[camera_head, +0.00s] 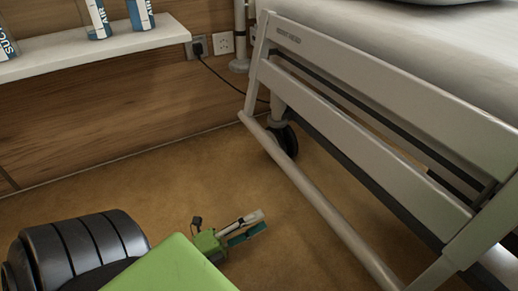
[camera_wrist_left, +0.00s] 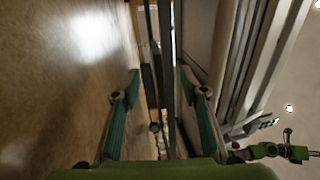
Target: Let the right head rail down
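The right head rail (camera_head: 360,135) is a pale slatted panel with a small dark label near its top left corner. It stands up along the bed side, beside the mattress. A pale tube (camera_head: 335,215) runs along its bottom. My left gripper (camera_head: 254,224) is low, left of this tube and apart from it in the head view. In the left wrist view its two teal-padded fingers (camera_wrist_left: 162,100) stand wide apart, with nothing held. Pale bars run past on the right there. A small green gripper-like part at the lower right of that view seems to be my right gripper; its fingers are unclear.
A white shelf (camera_head: 100,48) with several blue-and-white boxes is on the wooden wall at left. A cable hangs from a wall socket (camera_head: 223,43) behind the bed. A dark bed wheel (camera_head: 286,140) stands under the rail. The floor (camera_head: 150,185) between wall and bed is clear.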

